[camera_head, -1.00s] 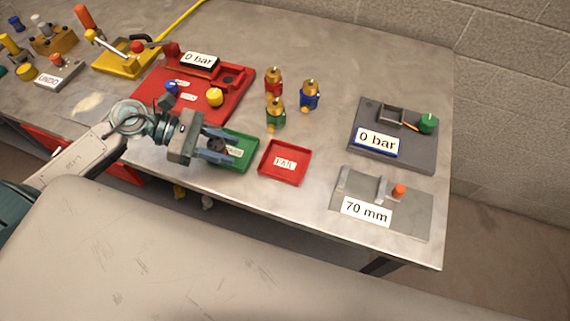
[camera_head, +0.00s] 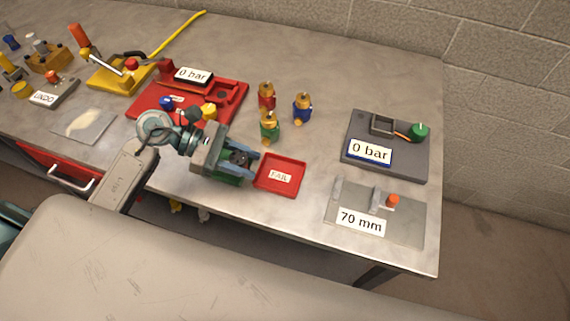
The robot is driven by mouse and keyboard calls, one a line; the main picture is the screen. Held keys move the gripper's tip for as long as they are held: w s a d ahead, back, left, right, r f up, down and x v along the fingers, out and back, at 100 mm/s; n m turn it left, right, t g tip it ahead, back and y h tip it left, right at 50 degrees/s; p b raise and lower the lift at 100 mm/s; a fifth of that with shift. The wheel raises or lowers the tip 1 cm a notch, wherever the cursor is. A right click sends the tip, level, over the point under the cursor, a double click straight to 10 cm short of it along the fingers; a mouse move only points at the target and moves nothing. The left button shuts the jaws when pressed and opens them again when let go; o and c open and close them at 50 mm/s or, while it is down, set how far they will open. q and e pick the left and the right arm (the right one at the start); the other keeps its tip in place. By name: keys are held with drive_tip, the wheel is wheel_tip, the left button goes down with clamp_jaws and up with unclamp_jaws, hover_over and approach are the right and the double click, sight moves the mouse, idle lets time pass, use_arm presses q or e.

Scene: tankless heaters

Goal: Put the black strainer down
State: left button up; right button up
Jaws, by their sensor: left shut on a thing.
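The black strainer (camera_head: 239,158) is a small dark piece between the blue fingers of my left gripper (camera_head: 243,161). The gripper is shut on it. It is over the green tray (camera_head: 228,180), which the gripper mostly covers. I cannot tell whether the strainer touches the tray. The red FAIL tray (camera_head: 265,186) lies just right of the gripper and looks empty. My right gripper is not in view.
Several brass-topped fittings (camera_head: 302,108) stand behind the trays. The red 0 bar fixture (camera_head: 150,103) is behind the gripper. The grey 0 bar block (camera_head: 405,160) and 70 mm gauge plate (camera_head: 407,225) are on the right. Bare bench lies between.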

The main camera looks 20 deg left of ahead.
use_arm(q)
drive_tip(key=p, duration=0.3)
hover_over(285, 177)
drive_tip(key=a, duration=0.1)
drive_tip(key=shift+s+a+f, duration=0.2)
drive_tip(key=shift+s, duration=0.1)
drive_tip(key=shift+w+d+f, duration=0.1)
drive_tip(key=shift+w+d, duration=0.15)
drive_tip(key=shift+d, duration=0.4)
wheel_tip(285, 177, down, 3)
drive_tip(key=shift+d+f+p, duration=0.1)
drive_tip(key=shift+d+p, duration=0.05)
drive_tip(key=shift+p, duration=0.95)
drive_tip(key=shift+f, duration=0.3)
drive_tip(key=shift+f, duration=0.15)
drive_tip(key=o, duration=0.7)
